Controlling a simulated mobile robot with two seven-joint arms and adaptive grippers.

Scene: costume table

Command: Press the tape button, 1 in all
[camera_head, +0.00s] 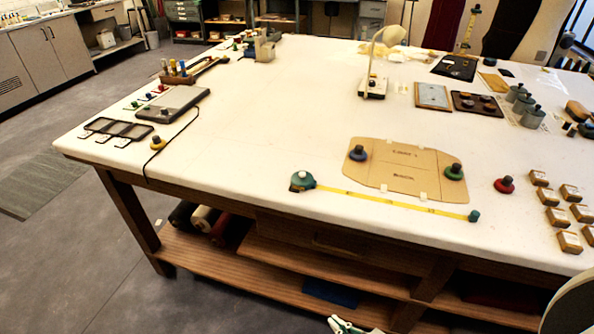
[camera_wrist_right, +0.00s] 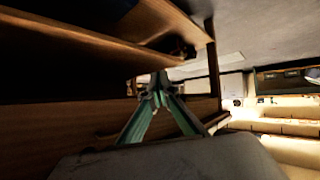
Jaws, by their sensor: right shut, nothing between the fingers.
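The tape measure (camera_head: 302,182) is a teal case with a darker top, near the front edge of the white table. Its yellow tape (camera_head: 390,202) lies pulled out to the right, ending beside a small teal weight (camera_head: 474,215). The button is too small to make out clearly. My right gripper (camera_head: 340,322) shows only in part at the bottom edge of the head view, below and in front of the tabletop, apart from the tape measure. In the right wrist view its green fingers (camera_wrist_right: 158,88) meet at the tips, shut and empty. My left gripper is out of view.
A cardboard pattern (camera_head: 405,172) with blue and green weights lies behind the tape. A red weight (camera_head: 504,185) and several small boxes (camera_head: 560,216) stand to the right. The wooden lower shelf (camera_head: 270,268) is under the tabletop.

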